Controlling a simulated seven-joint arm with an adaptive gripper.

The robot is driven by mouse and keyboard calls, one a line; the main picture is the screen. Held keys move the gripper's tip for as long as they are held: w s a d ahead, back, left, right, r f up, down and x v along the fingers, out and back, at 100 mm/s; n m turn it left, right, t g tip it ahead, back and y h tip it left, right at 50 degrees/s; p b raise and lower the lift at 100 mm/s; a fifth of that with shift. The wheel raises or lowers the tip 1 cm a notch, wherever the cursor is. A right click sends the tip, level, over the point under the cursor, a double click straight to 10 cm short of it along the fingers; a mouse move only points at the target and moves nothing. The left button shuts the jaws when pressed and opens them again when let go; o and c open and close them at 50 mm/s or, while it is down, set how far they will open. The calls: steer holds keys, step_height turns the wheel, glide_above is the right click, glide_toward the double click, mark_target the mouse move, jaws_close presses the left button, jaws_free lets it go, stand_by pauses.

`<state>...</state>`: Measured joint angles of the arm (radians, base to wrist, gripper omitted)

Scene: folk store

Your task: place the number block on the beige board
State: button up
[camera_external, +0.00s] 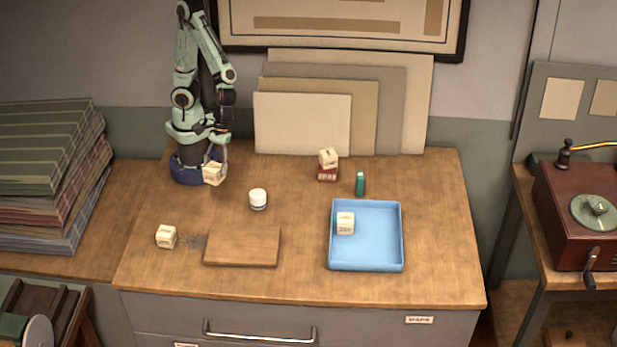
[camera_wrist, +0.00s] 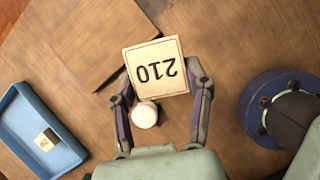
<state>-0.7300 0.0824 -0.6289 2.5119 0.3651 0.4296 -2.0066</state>
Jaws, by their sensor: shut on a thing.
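My gripper (camera_external: 214,163) is low near my base, at the back left of the desk. It is shut on a cream number block (camera_external: 213,175). In the wrist view the held block (camera_wrist: 156,68) reads "210" upside down between the fingers of my gripper (camera_wrist: 158,85). A flat tan-brown board (camera_external: 242,247) lies on the desk, in front of the gripper and apart from it. Its top is bare. In the wrist view the board (camera_wrist: 80,38) is at the upper left, beyond the held block.
A white jar (camera_external: 258,200) stands between gripper and board. A cream block (camera_external: 166,237) lies left of the board. A blue tray (camera_external: 367,266) at right holds another block (camera_external: 345,223). Behind it are a cream block (camera_external: 328,157) on a red one (camera_external: 328,174) and a green object (camera_external: 360,183).

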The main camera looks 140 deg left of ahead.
steer(key=w+f, duration=0.3)
steer(key=w, duration=0.1)
steer(key=w+d+f, duration=0.1)
steer(key=w+f, duration=0.2)
steer(key=w, duration=0.2)
steer(key=w+d+f, duration=0.1)
steer(key=w+f, duration=0.1)
steer(key=w, duration=0.2)
steer(key=shift+w+f, duration=0.35)
steer(key=shift+f, duration=0.05)
steer(key=shift+w+f, duration=0.15)
steer(key=shift+f, duration=0.8)
steer(key=shift+w+f, duration=0.1)
steer(key=shift+f, duration=0.8)
steer(key=shift+f, duration=0.15)
steer(key=o, duration=1.1)
steer(key=shift+o, duration=0.2)
